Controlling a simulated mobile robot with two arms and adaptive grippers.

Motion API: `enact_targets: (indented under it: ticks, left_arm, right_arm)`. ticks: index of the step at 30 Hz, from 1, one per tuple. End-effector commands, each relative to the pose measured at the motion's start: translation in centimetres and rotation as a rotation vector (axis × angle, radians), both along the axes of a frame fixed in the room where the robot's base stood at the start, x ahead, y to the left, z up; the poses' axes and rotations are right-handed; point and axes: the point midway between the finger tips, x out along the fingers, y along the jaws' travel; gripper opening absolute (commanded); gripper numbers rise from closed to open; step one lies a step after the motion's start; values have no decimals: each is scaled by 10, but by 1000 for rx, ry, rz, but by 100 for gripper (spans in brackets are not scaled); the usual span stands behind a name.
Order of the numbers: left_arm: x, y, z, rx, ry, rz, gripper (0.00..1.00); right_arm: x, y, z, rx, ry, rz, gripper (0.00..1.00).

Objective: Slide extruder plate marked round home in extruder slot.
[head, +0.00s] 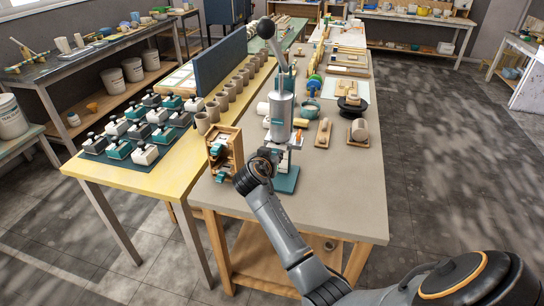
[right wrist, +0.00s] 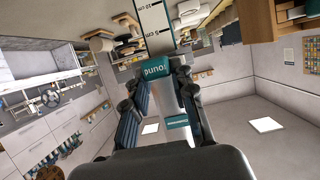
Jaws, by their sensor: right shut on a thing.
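The extruder (head: 282,118) is a grey upright cylinder with a long black-knobbed lever, standing on a teal base (head: 286,181) at the table's near end. My right gripper (head: 266,155) is at its lower front, below the cylinder. In the right wrist view the gripper (right wrist: 158,82) is shut on the extruder plate (right wrist: 155,71), whose teal face reads "round" upside down. The plate is at the fingertips, close to the extruder. In the head view the gripper hides the plate and the slot, so I cannot tell how far in it sits. My left gripper is out of view.
A wooden rack (head: 236,150) with teal pieces stands just left of the gripper. Right of the extruder lie a wooden board (head: 323,132) and a clay piece on a block (head: 358,130). The table's near right part (head: 340,200) is clear. Cups line the yellow table (head: 105,172).

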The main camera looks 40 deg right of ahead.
Motion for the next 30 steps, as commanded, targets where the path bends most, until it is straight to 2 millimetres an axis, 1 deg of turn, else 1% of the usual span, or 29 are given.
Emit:
enact_targets:
  ticks: [30]
  left_arm:
    - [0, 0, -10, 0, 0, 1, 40]
  right_arm:
    - [13, -16, 0, -1, 0, -1, 0]
